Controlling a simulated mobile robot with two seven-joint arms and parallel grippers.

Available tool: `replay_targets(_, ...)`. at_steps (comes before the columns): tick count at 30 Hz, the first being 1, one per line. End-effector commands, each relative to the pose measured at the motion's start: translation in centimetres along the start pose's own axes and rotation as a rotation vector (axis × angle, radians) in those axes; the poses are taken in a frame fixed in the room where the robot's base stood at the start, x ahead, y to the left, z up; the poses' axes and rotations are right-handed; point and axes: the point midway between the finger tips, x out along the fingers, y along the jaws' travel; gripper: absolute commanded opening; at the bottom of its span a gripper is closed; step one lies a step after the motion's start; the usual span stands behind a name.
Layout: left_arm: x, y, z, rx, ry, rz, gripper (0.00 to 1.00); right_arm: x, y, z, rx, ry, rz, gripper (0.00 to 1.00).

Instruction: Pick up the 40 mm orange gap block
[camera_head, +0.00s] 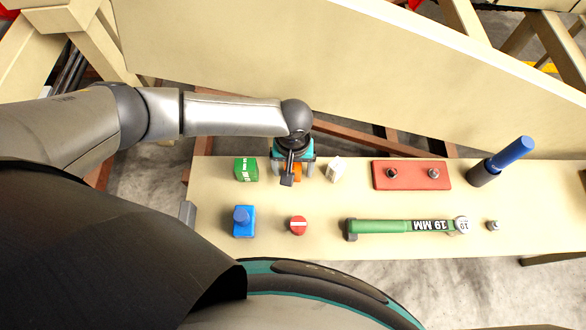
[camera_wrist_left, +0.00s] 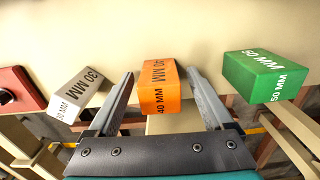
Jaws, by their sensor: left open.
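The orange gap block (camera_wrist_left: 161,85) is marked 40 MM and stands on the cream bench. In the left wrist view it lies between the two open fingers of my left gripper (camera_wrist_left: 165,105), with a gap showing on each side. In the head view only a bit of the orange block (camera_head: 297,171) shows under my left gripper (camera_head: 294,172), which hides the rest. A white block marked 30 MM (camera_wrist_left: 83,92) stands to the left in the wrist view, and a green block marked 50 MM (camera_wrist_left: 262,75) to the right. My right gripper is not in view.
The bench (camera_head: 330,198) also holds a blue block with a knob (camera_head: 244,222), a red round piece (camera_head: 298,226), a red plate with two studs (camera_head: 411,175), a green 19 MM wrench (camera_head: 395,226) and a blue-handled tool (camera_head: 502,160). A large cream panel (camera_head: 330,65) stands behind.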

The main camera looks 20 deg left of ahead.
Motion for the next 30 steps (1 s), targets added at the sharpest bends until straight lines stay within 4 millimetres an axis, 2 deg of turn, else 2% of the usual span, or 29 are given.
replay_targets(6, -0.04, 0.0, -0.04, 0.0, 0.001, 0.0, 0.83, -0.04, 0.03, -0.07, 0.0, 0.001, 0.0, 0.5)
replay_targets(27, -0.05, -0.04, -0.04, 0.0, 0.001, -0.001, 0.04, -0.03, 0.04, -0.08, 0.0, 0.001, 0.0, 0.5)
replay_targets(28, -0.05, -0.04, -0.04, 0.0, 0.001, -0.001, 0.01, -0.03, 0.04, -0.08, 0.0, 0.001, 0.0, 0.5)
replay_targets(30, -0.05, -0.05, -0.04, 0.0, 0.001, -0.001, 0.0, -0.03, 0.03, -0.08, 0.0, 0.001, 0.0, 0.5)
